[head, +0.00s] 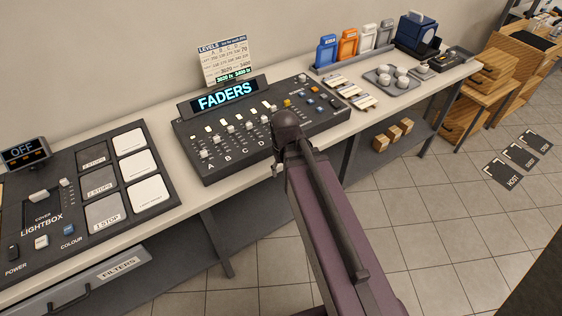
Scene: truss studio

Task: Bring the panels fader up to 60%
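The fader console (208,172) is a dark sloped desk on the bench, with a lit display (224,96) reading "FADERS". Several light fader caps (204,154) sit in slots above the letters A, B, C and D. No fader labelled "panels" can be read, and exact fader heights are too small to tell. A levels card (224,60) stands behind the console, with columns A to D and mostly unreadable small text. My arm rises from the bottom and its dark joint covers part of the console's front right.
The lightbox desk (95,205) is at left, with an "OFF" display (25,152). A filters drawer (119,264) is under the bench. Tiled floor lies in front.

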